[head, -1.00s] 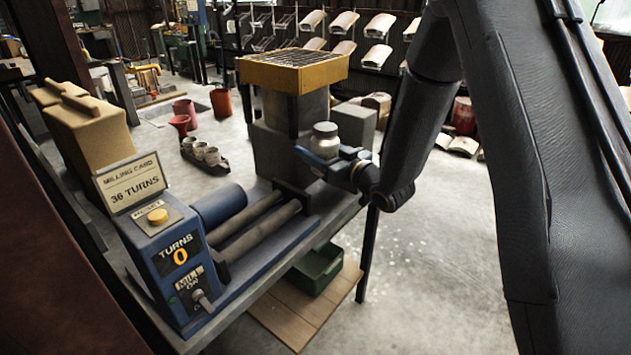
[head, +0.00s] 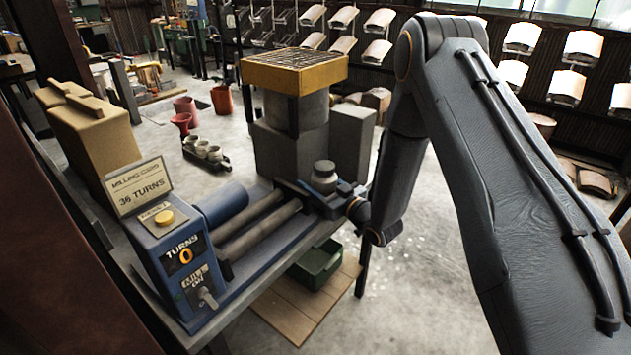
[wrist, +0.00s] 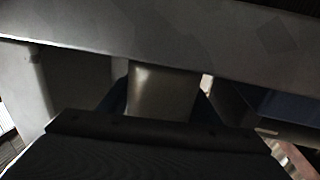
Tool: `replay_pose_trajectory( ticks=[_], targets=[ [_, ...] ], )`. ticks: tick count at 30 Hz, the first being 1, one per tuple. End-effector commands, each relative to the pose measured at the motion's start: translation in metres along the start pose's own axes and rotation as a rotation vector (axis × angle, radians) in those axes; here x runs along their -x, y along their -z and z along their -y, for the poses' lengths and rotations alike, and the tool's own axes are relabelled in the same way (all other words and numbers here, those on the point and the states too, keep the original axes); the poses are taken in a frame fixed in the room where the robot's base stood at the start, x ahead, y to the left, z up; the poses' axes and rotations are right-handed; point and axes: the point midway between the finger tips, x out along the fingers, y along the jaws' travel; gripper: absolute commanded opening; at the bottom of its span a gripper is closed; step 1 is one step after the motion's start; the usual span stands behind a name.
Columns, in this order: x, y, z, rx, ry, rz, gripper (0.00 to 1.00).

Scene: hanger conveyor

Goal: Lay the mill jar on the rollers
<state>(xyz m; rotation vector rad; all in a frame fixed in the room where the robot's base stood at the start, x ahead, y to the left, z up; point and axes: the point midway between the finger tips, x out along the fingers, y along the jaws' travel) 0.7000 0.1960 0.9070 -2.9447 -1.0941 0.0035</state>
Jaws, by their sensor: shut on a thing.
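The mill jar (head: 323,177) is a pale grey, lidded pot, standing roughly upright at the far right end of the mill. My gripper (head: 326,196) is shut on it, and the jar also shows between the fingers in the wrist view (wrist: 162,92). The two dark rollers (head: 262,228) lie side by side on the blue mill frame, to the left of the jar. I cannot tell whether the jar touches the frame. The mill's control box (head: 178,255) reads 0 turns, and its card (head: 139,187) reads 36 turns.
A grey block stand with a yellow grated top (head: 293,70) rises close behind the jar. A green bin (head: 316,264) sits below the bench. Small cups (head: 206,152) stand on a tray behind the mill.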

Motion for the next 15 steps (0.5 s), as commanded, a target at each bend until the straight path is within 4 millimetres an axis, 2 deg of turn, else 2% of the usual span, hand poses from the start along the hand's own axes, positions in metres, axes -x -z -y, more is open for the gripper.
replay_pose_trajectory(
  ticks=[15],
  targets=[
    [-0.0035,-0.0044,-0.0029,0.002,0.0,-0.005,0.05]
  ],
)
